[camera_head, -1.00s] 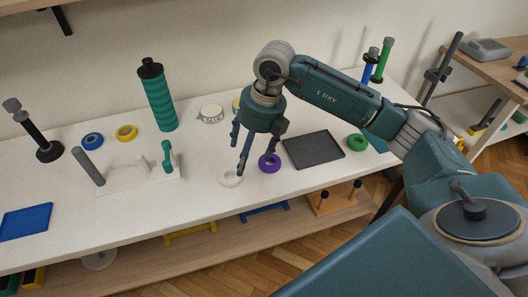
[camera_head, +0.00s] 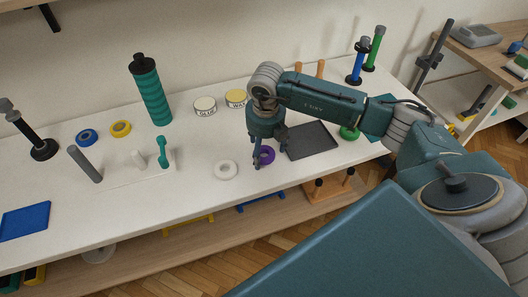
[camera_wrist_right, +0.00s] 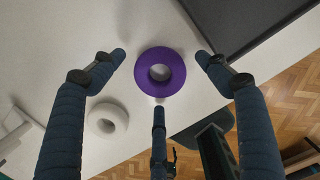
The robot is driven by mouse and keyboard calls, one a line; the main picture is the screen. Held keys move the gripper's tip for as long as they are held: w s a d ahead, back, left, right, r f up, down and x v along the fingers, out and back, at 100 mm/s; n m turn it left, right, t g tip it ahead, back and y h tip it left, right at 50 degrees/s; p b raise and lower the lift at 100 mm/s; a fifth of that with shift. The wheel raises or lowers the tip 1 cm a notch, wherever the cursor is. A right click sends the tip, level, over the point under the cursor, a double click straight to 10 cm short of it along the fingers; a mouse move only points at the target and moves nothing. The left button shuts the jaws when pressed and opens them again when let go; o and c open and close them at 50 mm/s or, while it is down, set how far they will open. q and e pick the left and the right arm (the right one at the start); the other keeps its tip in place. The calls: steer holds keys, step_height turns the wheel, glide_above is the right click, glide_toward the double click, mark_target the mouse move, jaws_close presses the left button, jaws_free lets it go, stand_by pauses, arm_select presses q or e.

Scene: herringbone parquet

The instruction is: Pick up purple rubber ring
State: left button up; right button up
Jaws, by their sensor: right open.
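The purple rubber ring (camera_head: 266,154) lies flat on the white table top, near its front edge. In the right wrist view the purple ring (camera_wrist_right: 160,72) is centred between the spread fingers, and its whole outline and hole show. My right gripper (camera_head: 264,160) points down over the ring, with its fingers around it. The right gripper (camera_wrist_right: 160,75) is open and holds nothing. In the head view its fingers partly cover the ring. I cannot tell from these frames whether any finger touches it. My left gripper is not in view.
A white ring (camera_head: 226,170) lies left of the purple ring. A dark grey tray (camera_head: 312,140) lies close on its right, with a green ring (camera_head: 349,132) beyond. Two tins, the glue tin (camera_head: 205,107) and the wax tin (camera_head: 236,99), stand behind. The front edge is near.

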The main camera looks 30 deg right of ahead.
steer(key=shift+f, duration=0.5)
steer(key=shift+c, duration=0.3)
steer(key=c, duration=1.2)
steer(key=shift+o, duration=0.2)
steer(key=shift+w+r, duration=0.1)
steer(key=shift+r, duration=0.1)
